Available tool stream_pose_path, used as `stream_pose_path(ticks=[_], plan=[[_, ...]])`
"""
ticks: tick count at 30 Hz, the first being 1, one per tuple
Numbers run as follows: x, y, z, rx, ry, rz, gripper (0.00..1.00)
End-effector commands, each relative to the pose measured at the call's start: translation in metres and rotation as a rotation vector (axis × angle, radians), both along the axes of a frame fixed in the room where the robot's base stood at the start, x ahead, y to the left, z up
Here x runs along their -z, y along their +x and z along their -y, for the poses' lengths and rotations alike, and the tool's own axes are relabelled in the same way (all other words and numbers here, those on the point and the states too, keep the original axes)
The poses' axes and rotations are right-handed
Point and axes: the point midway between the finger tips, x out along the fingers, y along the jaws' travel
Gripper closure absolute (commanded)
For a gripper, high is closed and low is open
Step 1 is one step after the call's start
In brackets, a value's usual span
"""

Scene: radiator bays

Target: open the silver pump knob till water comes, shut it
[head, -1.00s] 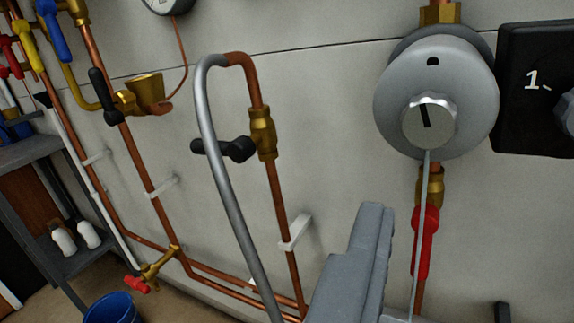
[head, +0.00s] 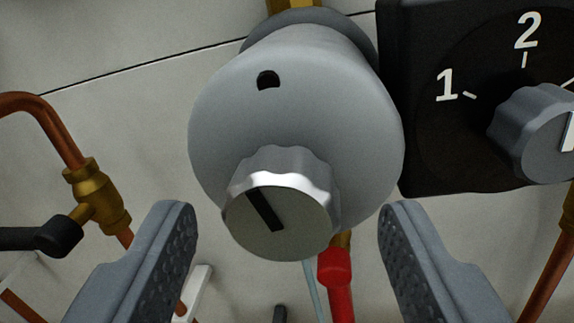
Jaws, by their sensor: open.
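The silver knob (head: 282,205) sits on the front of the round grey pump (head: 300,110). It has a fluted rim and a black mark slanting from upper left to lower right. A small dark hole (head: 268,81) shows in the pump face above it. My gripper (head: 287,235) is open, one finger to the left and one to the right of the knob. Neither finger appears to touch it. No water shows at the hole. A thin pale streak (head: 313,283) shows below the knob; I cannot tell what it is.
A black panel (head: 420,165) with a grey numbered dial (head: 530,130) is close on the right. A red handle (head: 337,285) hangs below the pump. A copper pipe (head: 45,115) with a brass valve (head: 95,195) and black lever (head: 45,238) is on the left.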

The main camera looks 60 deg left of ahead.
Motion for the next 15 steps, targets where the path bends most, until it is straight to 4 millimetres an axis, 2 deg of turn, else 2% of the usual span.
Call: stream_pose_path(ticks=[4,13,14,15], plan=[[-0.0013,0.0051,-0.0081,0.000,0.002,0.003,0.45],[-0.0011,0.0063,-0.0095,0.000,0.002,0.001,0.45],[-0.0011,0.0063,-0.0095,0.000,0.002,0.001,0.48],[-0.0010,0.0062,-0.0094,0.000,0.001,0.002,0.59]])
